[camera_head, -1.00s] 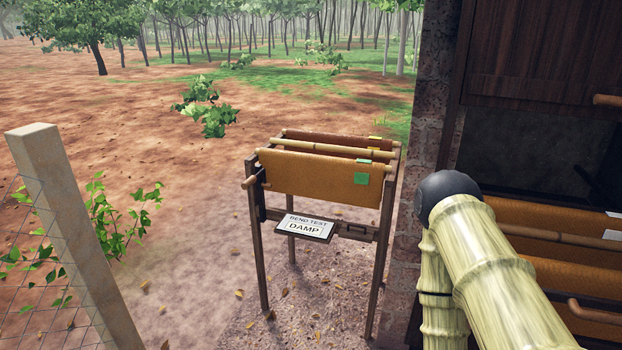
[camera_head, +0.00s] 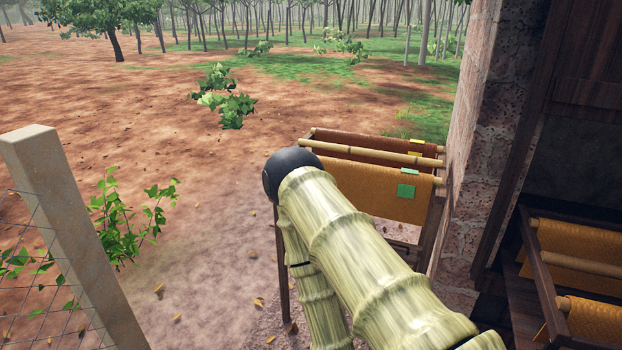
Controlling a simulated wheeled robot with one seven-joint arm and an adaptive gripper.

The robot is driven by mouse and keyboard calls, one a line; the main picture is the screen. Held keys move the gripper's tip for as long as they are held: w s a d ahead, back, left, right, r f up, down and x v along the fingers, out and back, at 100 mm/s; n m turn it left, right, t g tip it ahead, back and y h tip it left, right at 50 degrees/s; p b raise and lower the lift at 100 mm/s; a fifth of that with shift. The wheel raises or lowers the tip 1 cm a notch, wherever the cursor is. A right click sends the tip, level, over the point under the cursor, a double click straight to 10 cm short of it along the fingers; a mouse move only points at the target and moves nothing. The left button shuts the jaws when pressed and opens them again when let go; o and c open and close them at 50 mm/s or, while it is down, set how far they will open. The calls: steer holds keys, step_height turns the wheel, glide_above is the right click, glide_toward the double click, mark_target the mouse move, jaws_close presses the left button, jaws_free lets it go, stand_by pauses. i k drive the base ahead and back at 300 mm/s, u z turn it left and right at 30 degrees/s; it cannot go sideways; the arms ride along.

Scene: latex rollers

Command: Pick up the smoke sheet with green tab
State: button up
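The orange-brown smoke sheet with a green tab (camera_head: 372,187) hangs over the front pole of a wooden rack, right of the picture's middle. Its green tab (camera_head: 406,191) shows on the front face near the right end. A second, smaller green patch lies on the sheet's top edge. My bamboo-like arm, with a dark round joint, crosses in front of the rack and hides the sheet's left part and much of the rack's lower half. My gripper is not in view.
A darker sheet with a yellow tab (camera_head: 416,153) hangs behind, with a bare pole (camera_head: 368,152) between. A brick wall (camera_head: 490,130) stands close right of the rack. More sheets (camera_head: 575,240) hang at lower right. A fence post (camera_head: 70,230) stands left; open dirt lies between.

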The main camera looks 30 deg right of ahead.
mark_target(403, 196)
steer(key=u, duration=0.1)
steer(key=i, duration=0.7)
steer(key=z, duration=0.7)
steer(key=i, duration=0.55)
steer(key=z, duration=0.5)
